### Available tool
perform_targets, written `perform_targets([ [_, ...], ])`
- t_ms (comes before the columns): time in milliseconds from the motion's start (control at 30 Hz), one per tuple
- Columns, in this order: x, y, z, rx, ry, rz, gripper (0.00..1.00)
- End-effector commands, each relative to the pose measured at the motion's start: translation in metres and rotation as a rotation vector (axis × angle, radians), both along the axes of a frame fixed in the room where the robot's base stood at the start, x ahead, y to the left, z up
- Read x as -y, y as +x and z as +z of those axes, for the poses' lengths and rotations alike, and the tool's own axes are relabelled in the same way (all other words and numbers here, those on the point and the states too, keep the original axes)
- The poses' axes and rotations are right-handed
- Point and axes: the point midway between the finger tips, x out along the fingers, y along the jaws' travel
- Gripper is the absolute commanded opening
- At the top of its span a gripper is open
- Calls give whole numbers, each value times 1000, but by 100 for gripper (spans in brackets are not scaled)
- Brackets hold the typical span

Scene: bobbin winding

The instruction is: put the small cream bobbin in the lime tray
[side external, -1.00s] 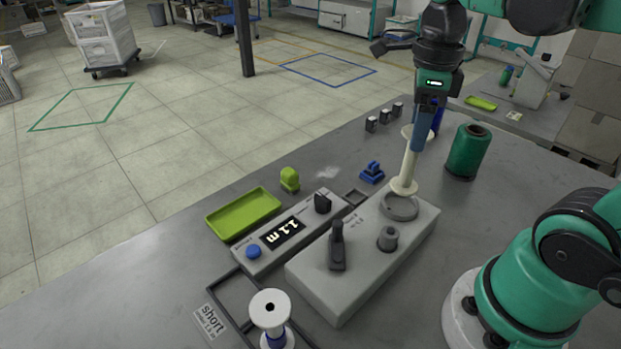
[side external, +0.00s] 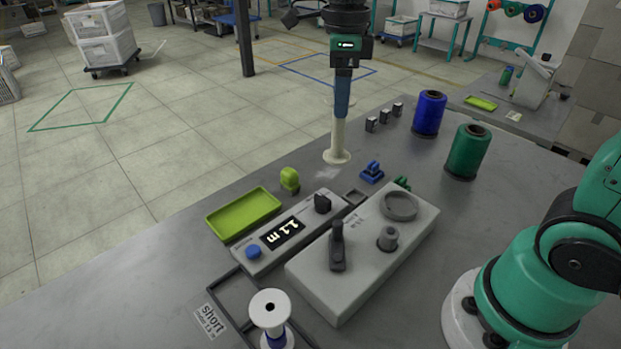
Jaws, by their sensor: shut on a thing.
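The cream bobbin (side external: 338,141) hangs upright in my gripper (side external: 341,112), which is shut on its upper part. Its lower flange appears above the back edge of the table, and its upper end is hidden by the gripper. The lime tray (side external: 243,214) lies on the table to the left and nearer the camera, and it is empty. My gripper is to the right of the tray and beyond it, apart from it.
A lime knob-shaped thing (side external: 289,179) stands beside the tray. A counter box (side external: 290,232) reads 1.1 m, next to a grey machine (side external: 365,255). Blue (side external: 429,113) and green (side external: 467,151) spools stand at the right. A white bobbin (side external: 269,312) stands at the front.

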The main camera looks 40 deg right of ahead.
Motion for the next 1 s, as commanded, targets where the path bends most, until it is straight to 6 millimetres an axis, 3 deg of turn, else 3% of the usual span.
perform_targets([
  [33, -13, 16, -1, 0, 0, 39, 21],
  [200, -58, 60, -14, 0, 0, 155, 21],
  [400, -105, 89, -33, 0, 0, 254, 21],
  [500, -119, 95, -40, 0, 0, 281, 21],
  [667, -128, 99, -48, 0, 0, 298, 21],
  [1000, -128, 99, -79, 0, 0, 298, 21],
])
